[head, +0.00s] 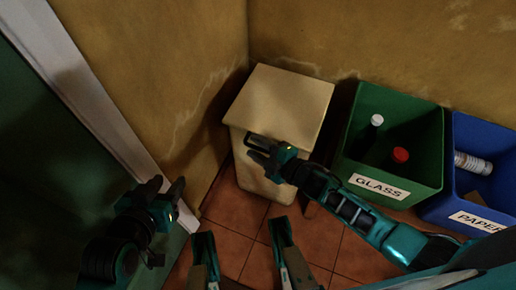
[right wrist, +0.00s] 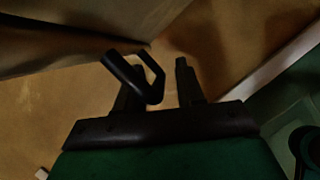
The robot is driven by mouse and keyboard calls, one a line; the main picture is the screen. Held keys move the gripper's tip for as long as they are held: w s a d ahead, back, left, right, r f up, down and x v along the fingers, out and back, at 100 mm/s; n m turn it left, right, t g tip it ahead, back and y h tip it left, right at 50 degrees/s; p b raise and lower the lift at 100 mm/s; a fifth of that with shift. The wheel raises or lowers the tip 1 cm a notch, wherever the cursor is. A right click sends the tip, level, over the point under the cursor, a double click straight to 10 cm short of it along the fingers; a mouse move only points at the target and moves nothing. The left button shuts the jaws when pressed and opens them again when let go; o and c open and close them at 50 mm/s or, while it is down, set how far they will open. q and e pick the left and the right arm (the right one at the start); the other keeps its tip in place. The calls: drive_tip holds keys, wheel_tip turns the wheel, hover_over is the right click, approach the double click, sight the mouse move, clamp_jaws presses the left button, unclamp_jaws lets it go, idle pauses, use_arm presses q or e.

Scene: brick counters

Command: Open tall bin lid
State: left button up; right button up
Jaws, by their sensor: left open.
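The tall cream bin (head: 262,172) stands in the corner with its pale lid (head: 285,98) lying flat and closed on top. My right gripper (head: 262,151) is at the front of the bin, just below the lid's front edge. A dark bar (head: 268,141) runs along that edge beside the fingers. The right wrist view shows the right fingers apart (right wrist: 157,82), with a dark bent bar (right wrist: 130,78) by the left finger; I cannot tell whether they touch. My left gripper (head: 163,190) is open and empty, left of the bin and apart from it.
A green GLASS bin (head: 382,182) with bottles and a blue PAPER bin (head: 462,208) holding a can stand open to the right. Walls rise behind and left of the tall bin. A door frame (head: 95,105) is at the left.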

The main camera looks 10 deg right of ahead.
drive_tip(key=shift+c, duration=0.2)
clamp_jaws()
idle(0.5)
